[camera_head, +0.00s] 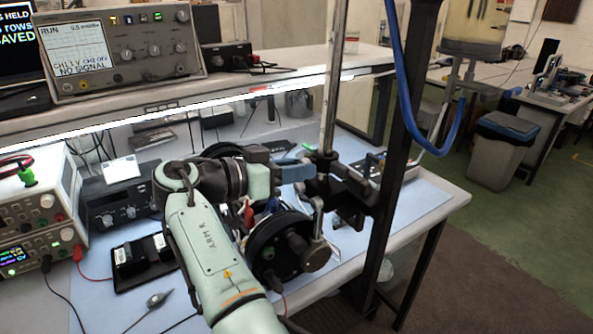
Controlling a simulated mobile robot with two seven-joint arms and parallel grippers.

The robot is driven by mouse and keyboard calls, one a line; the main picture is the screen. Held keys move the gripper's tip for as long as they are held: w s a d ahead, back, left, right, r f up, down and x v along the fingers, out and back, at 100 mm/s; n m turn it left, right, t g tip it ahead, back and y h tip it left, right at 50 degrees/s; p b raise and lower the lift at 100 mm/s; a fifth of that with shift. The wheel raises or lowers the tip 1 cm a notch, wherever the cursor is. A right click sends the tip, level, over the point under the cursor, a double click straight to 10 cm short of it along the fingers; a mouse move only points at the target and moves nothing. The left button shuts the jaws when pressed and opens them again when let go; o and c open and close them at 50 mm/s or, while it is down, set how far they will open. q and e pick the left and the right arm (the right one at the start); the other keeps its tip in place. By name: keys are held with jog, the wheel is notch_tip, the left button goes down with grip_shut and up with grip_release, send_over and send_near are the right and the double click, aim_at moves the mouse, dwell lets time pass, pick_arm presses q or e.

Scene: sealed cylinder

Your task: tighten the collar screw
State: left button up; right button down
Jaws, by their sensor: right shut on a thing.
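A metal rod (333,80) stands upright at the middle of the bench. A dark clamp collar (330,187) sits on it low down. My right arm comes in from the bottom, and its right gripper (303,170) reaches the collar from the left. The gripper is shut at the collar's left side, on what appears to be the collar screw; the screw itself is hidden by the fingers. A black round-ended cylinder (268,246) lies just below the collar, with a metal lever (316,240) at its right. My left gripper is out of view.
A thick dark post (385,215) stands close to the right of the collar, with a blue hose (405,90) beside it. Power supplies (40,205) and a black tray (143,262) fill the left. A shelf with an oscilloscope (120,48) spans the back.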

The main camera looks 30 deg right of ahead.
jog(key=shift+a, duration=0.15)
jog(key=c, duration=1.1)
grip_release()
jog(key=shift+c, duration=0.2)
jog(key=o, duration=0.3)
jog(key=shift+a, duration=0.15)
pick_arm(q)
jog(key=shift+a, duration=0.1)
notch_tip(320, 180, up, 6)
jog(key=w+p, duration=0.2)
jog(key=p, duration=0.3)
jog(key=shift+p, duration=0.3)
pick_arm(e)
jog(key=a+r, duration=0.2)
jog(key=a, duration=1.1)
jog(key=shift+s+r, duration=0.2)
jog(key=shift+s, duration=0.2)
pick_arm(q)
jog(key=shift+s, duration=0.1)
